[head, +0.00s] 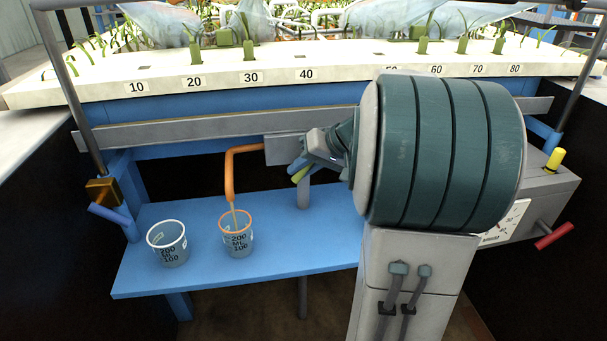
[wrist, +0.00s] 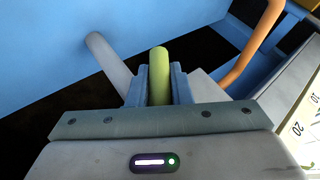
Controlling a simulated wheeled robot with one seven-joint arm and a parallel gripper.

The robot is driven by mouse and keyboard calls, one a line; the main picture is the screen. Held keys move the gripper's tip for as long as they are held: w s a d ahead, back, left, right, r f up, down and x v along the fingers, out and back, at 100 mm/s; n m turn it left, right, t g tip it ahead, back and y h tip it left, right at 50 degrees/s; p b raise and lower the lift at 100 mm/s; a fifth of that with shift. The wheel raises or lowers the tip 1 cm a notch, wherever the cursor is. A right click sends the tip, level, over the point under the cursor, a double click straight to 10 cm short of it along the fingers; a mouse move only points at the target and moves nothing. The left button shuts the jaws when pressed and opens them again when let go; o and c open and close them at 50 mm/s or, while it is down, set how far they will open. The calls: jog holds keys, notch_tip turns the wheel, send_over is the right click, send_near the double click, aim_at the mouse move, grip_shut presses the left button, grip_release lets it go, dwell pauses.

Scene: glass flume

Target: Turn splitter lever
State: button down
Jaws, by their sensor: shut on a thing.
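The splitter lever (wrist: 159,62) is a yellow-green round handle standing between the jaws of my gripper (wrist: 160,80) in the wrist view. The jaws are shut on it, one pad against each side. An orange outlet pipe (head: 230,176) runs from the box and bends down over an orange-rimmed beaker (head: 237,240). A thin stream falls into that beaker. My arm hides the area right of the box.
A white-rimmed beaker (head: 168,250) stands left of the orange-rimmed one on the blue shelf (head: 300,245). The numbered flume edge (head: 345,70) runs above. At right is a grey box (head: 535,195) with a dial, a yellow knob (head: 555,158) and a red handle (head: 554,236).

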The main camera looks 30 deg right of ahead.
dwell(0.4)
jog(key=c, duration=1.3)
grip_release()
jog(key=p+v, duration=0.3)
jog(key=v, duration=1)
jog(key=shift+s+d+r, duration=0.2)
jog(key=shift+s+r, duration=0.05)
